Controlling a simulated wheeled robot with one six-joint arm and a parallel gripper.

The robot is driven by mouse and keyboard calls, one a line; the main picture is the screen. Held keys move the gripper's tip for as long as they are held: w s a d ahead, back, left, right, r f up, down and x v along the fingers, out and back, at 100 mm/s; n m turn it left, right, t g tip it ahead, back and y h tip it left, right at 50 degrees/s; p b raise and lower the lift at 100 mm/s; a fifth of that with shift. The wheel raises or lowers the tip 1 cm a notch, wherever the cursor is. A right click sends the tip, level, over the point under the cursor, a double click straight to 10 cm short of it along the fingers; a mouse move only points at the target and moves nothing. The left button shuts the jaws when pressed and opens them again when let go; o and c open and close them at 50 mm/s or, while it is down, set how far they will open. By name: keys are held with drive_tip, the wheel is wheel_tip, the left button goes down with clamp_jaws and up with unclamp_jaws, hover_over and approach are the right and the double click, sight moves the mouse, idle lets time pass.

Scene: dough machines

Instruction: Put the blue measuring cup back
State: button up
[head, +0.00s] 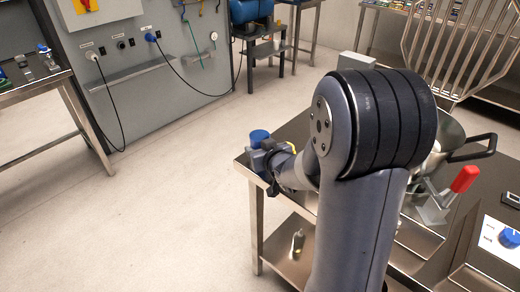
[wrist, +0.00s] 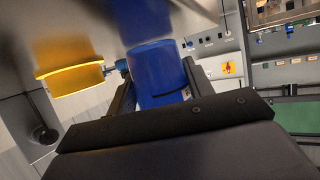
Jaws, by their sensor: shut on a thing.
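The blue measuring cup (head: 260,136) is at the far left corner of the steel table in the head view. My gripper (head: 268,160) is shut on it. In the wrist view, which looks upside down, the blue cup (wrist: 158,80) sits between the two dark fingers of my gripper (wrist: 156,75). The cup's reflection shows on the shiny tabletop; I cannot tell whether it touches the top. A yellow cup (wrist: 75,74) stands beside it on the tabletop in the wrist view. My arm hides most of this area in the head view.
The steel table (head: 285,207) has a lower shelf. A pot (head: 450,130) and a red-handled tool (head: 464,180) are on its right part. A grey control cabinet (head: 140,70) stands behind at the left. The floor left of the table is clear.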

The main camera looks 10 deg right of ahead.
drive_tip(key=shift+f, duration=0.15)
drive_tip(key=o, duration=1.1)
drive_tip(key=shift+r, duration=0.3)
drive_tip(key=p+v, duration=0.2)
drive_tip(key=v, duration=0.9)
drive_tip(key=shift+d, duration=0.1)
drive_tip(key=shift+s, duration=0.5)
